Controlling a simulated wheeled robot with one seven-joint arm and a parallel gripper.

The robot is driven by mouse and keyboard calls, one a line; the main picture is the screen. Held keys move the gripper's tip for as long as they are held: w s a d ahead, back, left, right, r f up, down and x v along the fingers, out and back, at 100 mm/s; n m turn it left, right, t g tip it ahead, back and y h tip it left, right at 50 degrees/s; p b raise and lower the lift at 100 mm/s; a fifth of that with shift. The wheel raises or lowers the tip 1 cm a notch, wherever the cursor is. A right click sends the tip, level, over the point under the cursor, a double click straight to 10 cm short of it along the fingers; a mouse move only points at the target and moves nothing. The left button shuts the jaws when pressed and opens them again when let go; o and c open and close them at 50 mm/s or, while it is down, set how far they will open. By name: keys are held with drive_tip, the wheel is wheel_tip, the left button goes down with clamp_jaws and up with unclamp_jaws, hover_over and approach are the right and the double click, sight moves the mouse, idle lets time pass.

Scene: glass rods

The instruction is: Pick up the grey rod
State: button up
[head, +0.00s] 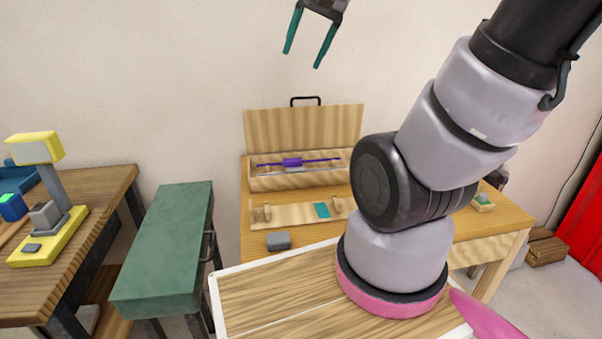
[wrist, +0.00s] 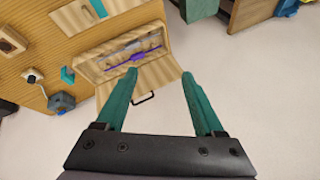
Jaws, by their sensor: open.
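An open wooden case (head: 282,184) stands at the back of the wooden table, its lid (head: 303,130) raised behind it. A purple rod (head: 325,160) with a thicker middle lies across the case. A pale grey, glassy rod seems to lie beside it inside the case, faint and partly hidden. In the wrist view the case (wrist: 160,70) holds the purple rod (wrist: 148,50), with a pale greyish strip next to it. My gripper (head: 303,58) is open and empty, high above the case and apart from it. Its teal fingers (wrist: 160,75) frame the lid in the wrist view.
A wooden board (head: 288,214) with small holders and a teal piece (head: 322,210) lies before the case. A grey block (head: 278,240) sits nearer. A green bench (head: 165,250) and a yellow-grey device (head: 48,235) are at left. My arm hides the table's right part.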

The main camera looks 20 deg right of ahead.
drive_tip(key=w+d+f+m+g, duration=0.2)
drive_tip(key=w+f+m, duration=0.2)
drive_tip(key=w, duration=0.5)
drive_tip(key=m+g, duration=0.4)
drive_tip(key=m, duration=0.6)
hover_over(303, 168)
drive_tip(key=f, duration=3.1)
drive_tip(key=shift+w+d, duration=0.35)
drive_tip(key=shift+d, duration=0.05)
drive_tip(key=shift+s+a+f, duration=0.15)
drive_tip(key=shift+a+f, duration=0.05)
drive_tip(key=shift+f, duration=1.15)
drive_tip(key=shift+s+a+f, duration=0.15)
drive_tip(key=shift+f, duration=1.2)
clamp_jaws()
